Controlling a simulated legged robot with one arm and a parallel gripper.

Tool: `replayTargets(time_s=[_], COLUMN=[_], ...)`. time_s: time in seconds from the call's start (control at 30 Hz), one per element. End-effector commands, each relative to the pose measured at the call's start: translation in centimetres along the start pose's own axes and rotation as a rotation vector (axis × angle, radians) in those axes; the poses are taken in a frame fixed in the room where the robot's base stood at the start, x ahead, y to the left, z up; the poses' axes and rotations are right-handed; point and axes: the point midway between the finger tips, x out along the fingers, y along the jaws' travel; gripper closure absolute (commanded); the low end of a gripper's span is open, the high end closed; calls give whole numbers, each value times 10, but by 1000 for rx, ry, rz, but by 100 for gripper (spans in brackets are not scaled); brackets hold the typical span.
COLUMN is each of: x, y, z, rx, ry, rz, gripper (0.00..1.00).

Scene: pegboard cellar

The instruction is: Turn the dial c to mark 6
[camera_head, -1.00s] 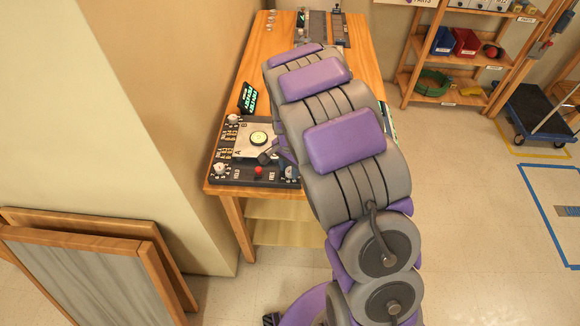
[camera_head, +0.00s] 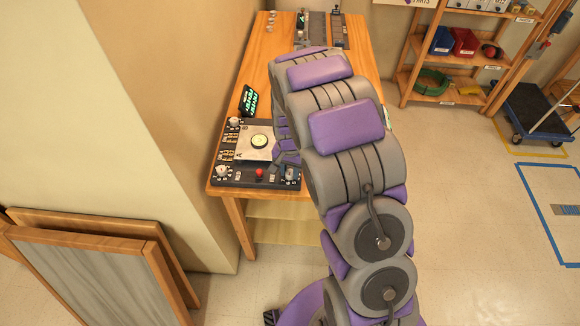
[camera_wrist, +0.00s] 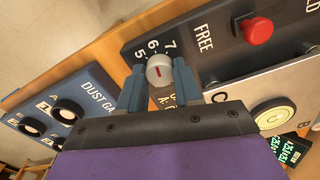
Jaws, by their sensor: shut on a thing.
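In the wrist view a round pale grey dial (camera_wrist: 160,72) with a red pointer line sits on a dark panel (camera_wrist: 192,62). The printed marks 5, 6 and 7 show beyond it; the red line points roughly between 6 and 7. My gripper (camera_wrist: 160,78) has its two blue-grey fingers closed on the dial's left and right sides. The label below the dial is partly hidden, so I cannot read its letter. In the head view this dial (camera_head: 292,174) seems to be at the panel's near right corner, with my gripper (camera_head: 289,163) at it.
A red button (camera_wrist: 257,29) and a pale plate with a yellow-green round button (camera_wrist: 274,115) lie right of the dial. A blue dust panel (camera_wrist: 62,108) with black knobs is at left. In the head view, the wooden table (camera_head: 260,75) stands against the wall.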

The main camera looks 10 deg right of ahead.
Motion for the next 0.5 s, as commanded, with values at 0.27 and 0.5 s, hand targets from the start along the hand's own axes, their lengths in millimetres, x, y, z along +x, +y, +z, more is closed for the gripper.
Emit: replayTargets(time_s=[0.27, 0.5], x=[0, 0], y=[-1, 0], z=[-1, 0], rx=[1, 2], ry=[3, 2], rz=[-2, -1], gripper=[63, 41])
